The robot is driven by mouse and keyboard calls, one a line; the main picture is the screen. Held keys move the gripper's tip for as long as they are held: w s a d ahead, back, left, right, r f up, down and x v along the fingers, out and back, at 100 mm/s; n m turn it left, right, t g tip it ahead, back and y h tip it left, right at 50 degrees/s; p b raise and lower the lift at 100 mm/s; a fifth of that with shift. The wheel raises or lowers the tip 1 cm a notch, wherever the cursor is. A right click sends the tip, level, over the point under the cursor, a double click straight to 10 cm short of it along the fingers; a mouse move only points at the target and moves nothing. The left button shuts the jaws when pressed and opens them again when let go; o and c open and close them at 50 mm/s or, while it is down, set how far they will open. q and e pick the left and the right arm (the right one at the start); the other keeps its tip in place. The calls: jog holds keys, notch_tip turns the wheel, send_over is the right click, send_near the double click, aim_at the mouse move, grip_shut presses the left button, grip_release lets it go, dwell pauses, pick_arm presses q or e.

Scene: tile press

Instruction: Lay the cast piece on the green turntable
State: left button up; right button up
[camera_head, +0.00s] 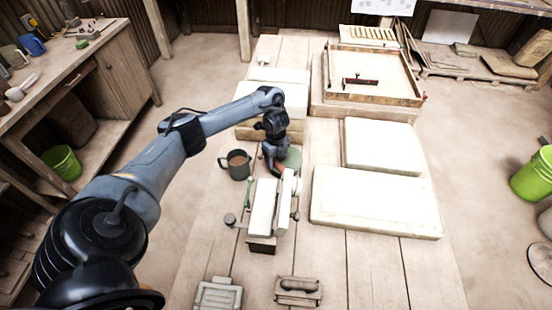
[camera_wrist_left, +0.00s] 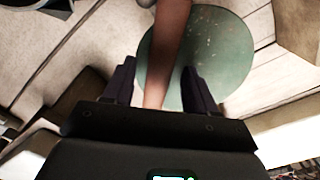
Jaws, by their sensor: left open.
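The cast piece (camera_wrist_left: 168,55) is a long reddish-brown bar in the left wrist view. It runs from the top edge down between my left fingers, overlapping the left part of the turntable; contact beneath it cannot be made out. The green turntable (camera_wrist_left: 222,58) is a round, speckled disc. In the head view the turntable (camera_head: 293,157) is partly hidden by my left gripper (camera_head: 272,150). A reddish bit of the cast piece shows beside that gripper. My left fingers (camera_wrist_left: 160,85) are open, one on each side of the piece, with gaps. My right gripper is out of view.
A dark mug (camera_head: 237,166) stands left of the turntable. A press with pale blocks (camera_head: 264,205) stands close in front. Large pale slabs (camera_head: 375,200) lie to the right, and a wooden-framed tray (camera_head: 375,98) is behind. Bare table lies at the front right.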

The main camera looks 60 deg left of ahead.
aim_at(276, 161)
pick_arm(q)
jog(key=shift+r, duration=0.1)
notch_tip(276, 161, up, 12)
jog(key=p, duration=0.8)
